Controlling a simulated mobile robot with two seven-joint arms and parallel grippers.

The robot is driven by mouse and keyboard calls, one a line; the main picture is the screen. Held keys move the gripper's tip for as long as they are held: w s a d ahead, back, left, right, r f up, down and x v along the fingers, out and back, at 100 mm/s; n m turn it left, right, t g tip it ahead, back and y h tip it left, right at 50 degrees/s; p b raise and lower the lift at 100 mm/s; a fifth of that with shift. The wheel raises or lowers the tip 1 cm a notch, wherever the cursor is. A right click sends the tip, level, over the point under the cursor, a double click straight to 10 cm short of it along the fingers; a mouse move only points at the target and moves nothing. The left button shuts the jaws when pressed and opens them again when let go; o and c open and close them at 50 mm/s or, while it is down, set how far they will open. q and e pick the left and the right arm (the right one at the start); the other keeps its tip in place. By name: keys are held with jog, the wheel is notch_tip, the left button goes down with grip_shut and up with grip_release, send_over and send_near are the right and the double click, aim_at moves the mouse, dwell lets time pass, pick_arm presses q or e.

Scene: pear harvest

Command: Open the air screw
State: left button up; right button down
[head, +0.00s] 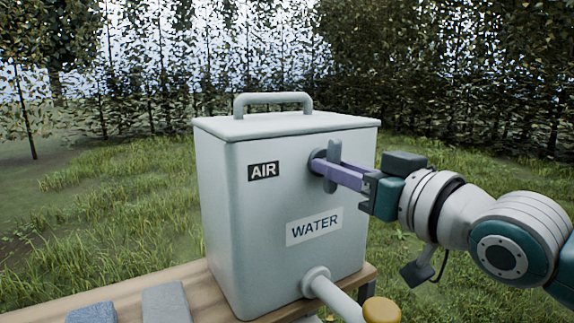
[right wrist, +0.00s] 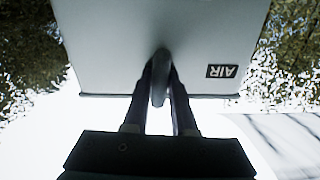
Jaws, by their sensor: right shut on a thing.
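The air screw (head: 333,150) is a grey wing-shaped knob on the front of the pale water tank (head: 225,225), to the right of the black AIR label (head: 263,171). Its wing stands about upright in the head view. My right gripper (head: 325,166) reaches in from the right and is shut on the screw's wing. In the right wrist view the two dark fingers (right wrist: 160,85) close on either side of the wing (right wrist: 160,62), and the AIR label (right wrist: 222,71) shows upside down. The fingers hide part of the screw. My left gripper is not in view.
The tank stands on a wooden bench (head: 190,283). A white WATER label (head: 314,227) and a pipe (head: 335,296) with a yellow knob (head: 381,310) are low on its front. A blue cloth (head: 92,313) and a grey block (head: 165,301) lie at front left. Grass and trees lie behind.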

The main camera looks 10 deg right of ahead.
jog(key=shift+n, duration=1.6)
jog(key=c, duration=0.8)
grip_release()
jog(key=b+v, duration=0.1)
jog(key=v, duration=0.9)
jog(key=shift+r+b, duration=0.1)
jog(key=shift+b, duration=0.25)
